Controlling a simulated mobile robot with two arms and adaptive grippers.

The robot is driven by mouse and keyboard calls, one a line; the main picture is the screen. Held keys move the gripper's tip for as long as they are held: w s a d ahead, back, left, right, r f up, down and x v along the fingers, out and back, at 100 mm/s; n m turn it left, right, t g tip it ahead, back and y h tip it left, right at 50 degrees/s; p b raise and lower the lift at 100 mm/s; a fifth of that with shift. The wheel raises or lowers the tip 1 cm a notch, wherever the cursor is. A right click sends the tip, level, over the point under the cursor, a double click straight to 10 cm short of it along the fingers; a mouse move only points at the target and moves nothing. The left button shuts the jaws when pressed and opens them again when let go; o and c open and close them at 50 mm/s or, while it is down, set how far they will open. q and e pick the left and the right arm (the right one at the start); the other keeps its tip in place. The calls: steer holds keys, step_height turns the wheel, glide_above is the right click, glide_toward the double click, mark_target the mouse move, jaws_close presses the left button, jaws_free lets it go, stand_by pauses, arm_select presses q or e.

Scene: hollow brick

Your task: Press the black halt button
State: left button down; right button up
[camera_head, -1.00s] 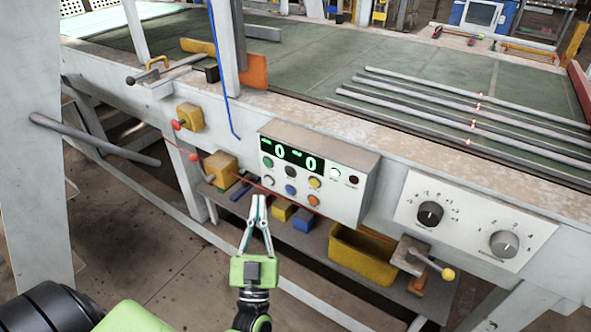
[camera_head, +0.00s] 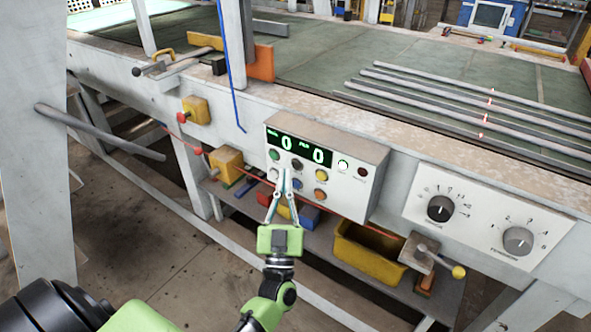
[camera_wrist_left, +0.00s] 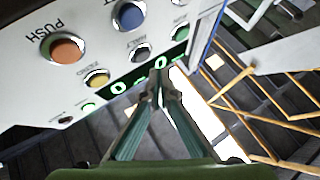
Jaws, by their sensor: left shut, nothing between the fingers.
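The control panel (camera_head: 345,200) is a grey-white box on the side of the machine, with a black display showing two green zeros. The black button (camera_head: 297,164) sits below the display, between a green button (camera_head: 274,154) and a yellow button (camera_head: 321,175). It also shows in the left wrist view (camera_wrist_left: 139,52), just beyond the fingertips and a little left. My left gripper (camera_head: 283,173) is shut and empty, its tips in front of the panel, slightly left of and below the black button. I cannot tell whether the tips touch the panel. My right gripper is not in view.
Below the black button are a blue button (camera_head: 295,184) and an orange button (camera_head: 320,194). A dial plate (camera_head: 475,222) is to the right. A yellow bin (camera_head: 365,257) stands on the shelf below. A yellow box (camera_head: 226,162) is left of the panel.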

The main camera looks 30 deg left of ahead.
arm_select(q)
steer(key=shift+w, duration=0.55)
stand_by(0.9)
steer(key=shift+w, duration=0.1)
steer(key=shift+w, duration=0.3)
steer(key=shift+w+d, duration=0.1)
steer(key=shift+w, duration=0.3)
stand_by(0.6)
steer(key=shift+s, duration=0.85)
